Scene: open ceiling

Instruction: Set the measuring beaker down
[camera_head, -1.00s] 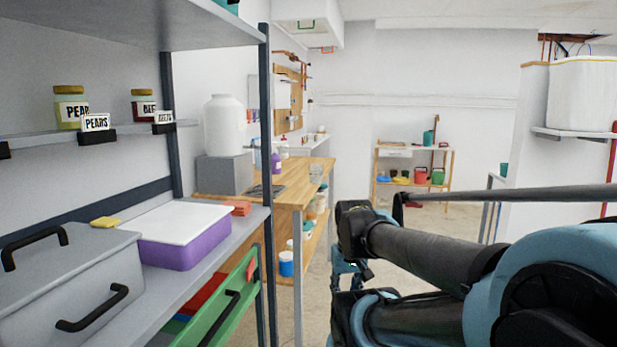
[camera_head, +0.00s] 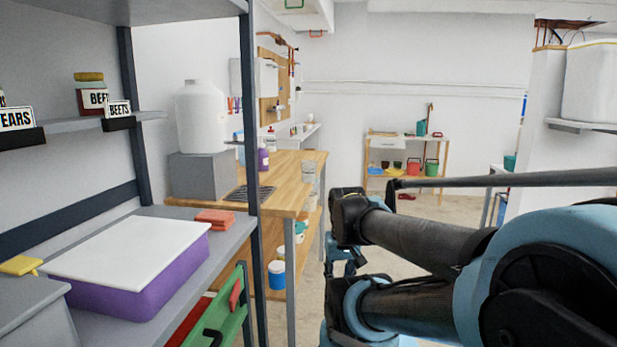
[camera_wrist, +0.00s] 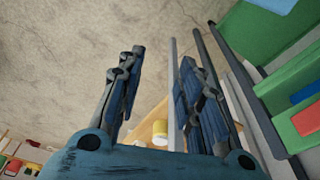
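My gripper (camera_wrist: 163,56) fills the middle of the wrist view. Its two blue fingers stand well apart with bare floor showing between their tips, and I see nothing held. In the head view my arm covers the lower right and the fingers cannot be made out clearly. A clear vessel (camera_head: 309,172) stands near the right edge of the wooden counter (camera_head: 284,192). It may be the measuring beaker, but it is too small to be sure. My gripper is apart from it.
A grey metal shelf (camera_head: 228,238) at the left holds a purple box (camera_head: 145,282) with a white lid. A white tank (camera_head: 202,115) stands on a grey block (camera_head: 203,176) on the counter. A small wooden table (camera_head: 375,150) stands at the back. Open floor lies in the middle.

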